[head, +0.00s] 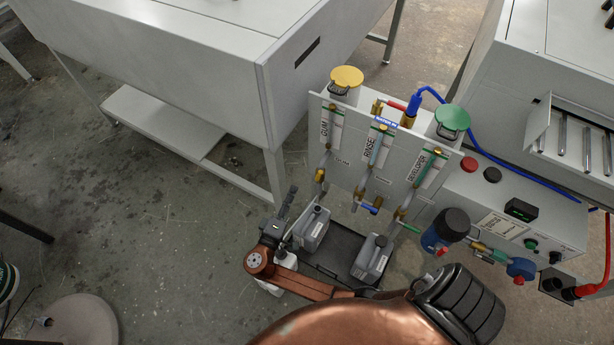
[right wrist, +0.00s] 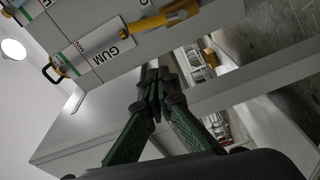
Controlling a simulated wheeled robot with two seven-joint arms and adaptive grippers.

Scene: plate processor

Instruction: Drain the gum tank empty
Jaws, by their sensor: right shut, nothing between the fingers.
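The gum tank shows a yellow lid (head: 347,76) behind the left end of a grey panel. Its sight tube is labelled GUM (head: 325,128), and the label also shows in the right wrist view (right wrist: 98,53). Below it is a brass drain valve (head: 320,175); in the right wrist view the brass fitting with a yellow handle (right wrist: 165,22) lies above the fingers. The handle's exact position is unclear. My right gripper (head: 291,193) is shut and empty, left of and below the gum valve, apart from it. Its closed fingertips show in the right wrist view (right wrist: 154,82). My left gripper is not in view.
Rinse (head: 373,146) and developer (head: 419,170) tubes sit right of gum. Grey jugs (head: 312,230) (head: 374,257) stand in a black tray (head: 338,262) below the panel, near my right arm. White machine cabinets (head: 200,70) stand behind. Floor at left is mostly clear.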

